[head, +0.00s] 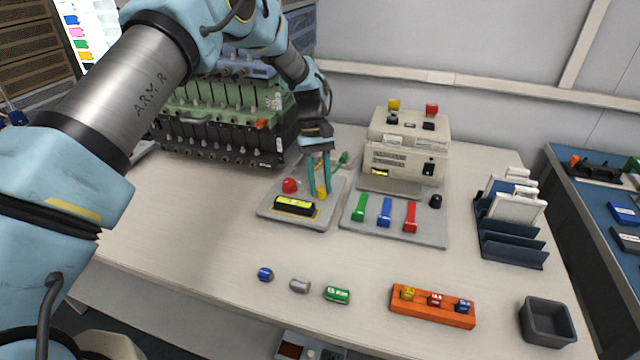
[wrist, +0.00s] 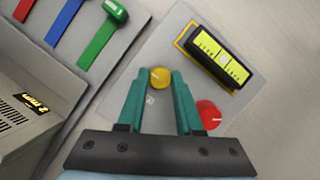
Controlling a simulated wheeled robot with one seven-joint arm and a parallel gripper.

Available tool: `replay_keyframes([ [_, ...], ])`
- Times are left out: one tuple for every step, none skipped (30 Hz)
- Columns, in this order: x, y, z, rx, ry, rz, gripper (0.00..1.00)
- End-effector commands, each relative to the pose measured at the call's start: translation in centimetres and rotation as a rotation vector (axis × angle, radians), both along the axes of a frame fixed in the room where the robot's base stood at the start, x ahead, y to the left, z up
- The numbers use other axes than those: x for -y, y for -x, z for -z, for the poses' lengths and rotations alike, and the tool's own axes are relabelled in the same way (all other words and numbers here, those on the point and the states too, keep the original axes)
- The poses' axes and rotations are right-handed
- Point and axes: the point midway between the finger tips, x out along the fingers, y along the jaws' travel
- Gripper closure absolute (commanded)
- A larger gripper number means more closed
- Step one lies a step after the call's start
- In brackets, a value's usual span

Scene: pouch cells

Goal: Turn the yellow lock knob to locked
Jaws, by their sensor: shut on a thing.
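The yellow lock knob (head: 321,192) stands on a grey plate (head: 324,215) on the bench. My gripper (head: 319,188) reaches down over it, with its teal fingers on either side of the knob. In the wrist view the yellow knob (wrist: 160,77) sits between the fingertips of my gripper (wrist: 160,76), which are shut on it. A red knob (head: 290,185) and a black box with a yellow-green label (head: 297,206) share the plate. They also show in the wrist view, the red knob (wrist: 207,115) right of the fingers and the labelled box (wrist: 222,57) above right.
Right of the plate is a panel with a green lever (head: 360,207), a blue lever (head: 385,211), a red lever (head: 410,216) and a black knob (head: 435,201). A beige machine (head: 405,150) stands behind. Small cells and an orange rack (head: 433,310) lie in front. Bare bench separates them.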

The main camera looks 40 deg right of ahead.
Motion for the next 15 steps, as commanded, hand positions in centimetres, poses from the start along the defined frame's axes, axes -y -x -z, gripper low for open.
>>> replay_keyframes([
  [0.03,-0.09,0.05,0.003,0.001,0.011,1.00],
  [0.03,-0.10,0.04,0.003,0.001,0.018,1.00],
  [0.02,-0.10,0.04,0.003,0.001,0.025,1.00],
  [0.01,-0.11,0.04,0.003,0.001,0.030,1.00],
  [0.02,-0.11,0.03,0.003,0.001,0.033,1.00],
  [0.00,-0.10,0.03,0.003,0.001,0.036,1.00],
  [0.01,-0.11,0.03,0.003,0.000,0.037,1.00],
  [-0.01,-0.11,0.03,0.003,0.000,0.038,1.00],
  [-0.01,-0.11,0.02,0.003,0.000,0.039,1.00],
  [-0.01,-0.11,0.02,0.003,0.001,0.040,1.00],
  [-0.01,-0.11,0.02,0.003,0.001,0.040,1.00],
  [-0.01,-0.11,0.02,0.003,0.001,0.040,1.00],
  [-0.01,-0.11,0.03,0.003,0.001,0.040,1.00],
  [-0.01,-0.11,0.03,0.003,0.000,0.039,1.00],
  [-0.01,-0.11,0.02,0.003,0.000,0.039,1.00],
])
